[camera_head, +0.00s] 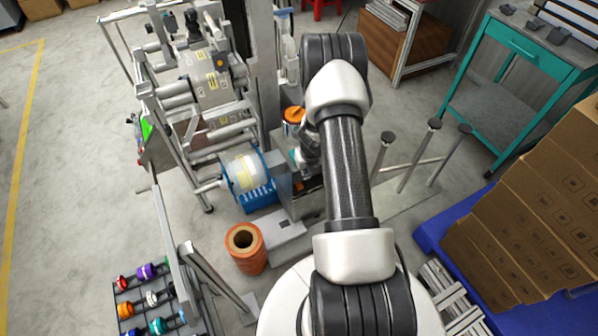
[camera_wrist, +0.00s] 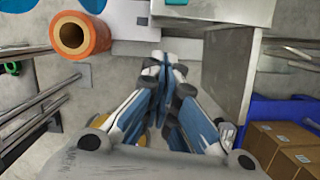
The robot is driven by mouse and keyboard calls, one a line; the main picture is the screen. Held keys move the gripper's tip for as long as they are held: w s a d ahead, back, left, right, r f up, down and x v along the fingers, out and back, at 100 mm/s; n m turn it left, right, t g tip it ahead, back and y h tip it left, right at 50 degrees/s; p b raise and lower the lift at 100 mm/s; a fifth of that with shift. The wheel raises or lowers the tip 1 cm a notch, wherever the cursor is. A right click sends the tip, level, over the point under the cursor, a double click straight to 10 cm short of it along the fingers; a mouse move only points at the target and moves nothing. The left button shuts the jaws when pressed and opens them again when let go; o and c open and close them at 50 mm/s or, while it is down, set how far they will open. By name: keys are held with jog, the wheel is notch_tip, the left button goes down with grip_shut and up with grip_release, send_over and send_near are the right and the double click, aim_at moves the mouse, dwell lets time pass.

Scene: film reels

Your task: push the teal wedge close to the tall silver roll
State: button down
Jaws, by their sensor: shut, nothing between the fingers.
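In the wrist view my gripper (camera_wrist: 165,68) is shut, its fingertips together with nothing between them. It is beside a grey metal panel (camera_wrist: 229,70) and over a pale grey surface. In the head view the arm covers most of the gripper. A small teal patch (camera_head: 297,156) shows near the gripper there, and I cannot tell whether it is the teal wedge. I cannot make out the tall silver roll in either view; it may be hidden behind my arm or the metal box.
An orange roll (camera_head: 245,250) stands on the floor and shows in the wrist view (camera_wrist: 80,38). A roller machine (camera_head: 205,85) with a blue-ended roll (camera_head: 245,178) is at left. Cardboard boxes (camera_head: 535,220) on a blue base (camera_head: 432,236) stand at right, a teal table (camera_head: 530,50) behind.

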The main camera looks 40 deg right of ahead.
jog(key=w+d+f+p, duration=0.2)
jog(key=w+f+p, duration=0.1)
jog(key=w+f, duration=0.2)
jog(key=shift+f, duration=0.5)
jog(key=shift+w, duration=0.1)
